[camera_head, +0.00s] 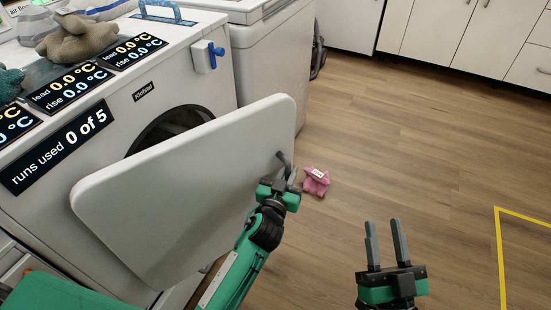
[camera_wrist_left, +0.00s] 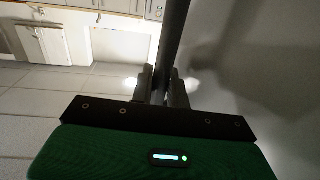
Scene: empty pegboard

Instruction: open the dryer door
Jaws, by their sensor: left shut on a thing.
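The dryer (camera_head: 205,50) is a white machine at the left of the head view. Its white door (camera_head: 190,190) stands swung out from the front, with part of the dark round opening (camera_head: 170,125) showing behind it. My left gripper (camera_head: 281,172) is at the door's right edge, shut on the dark door handle (camera_head: 284,160). In the left wrist view the dark handle bar (camera_wrist_left: 172,45) runs between the fingers (camera_wrist_left: 160,85), with the pale door surface at the right. My right gripper (camera_head: 386,245) is open and empty above the floor, apart from the door.
A pink cloth bundle (camera_head: 316,181) lies on the wooden floor just right of the door. A second white appliance (camera_head: 270,70) stands beyond the dryer. Yellow tape (camera_head: 499,250) marks the floor at right. The middle floor is clear.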

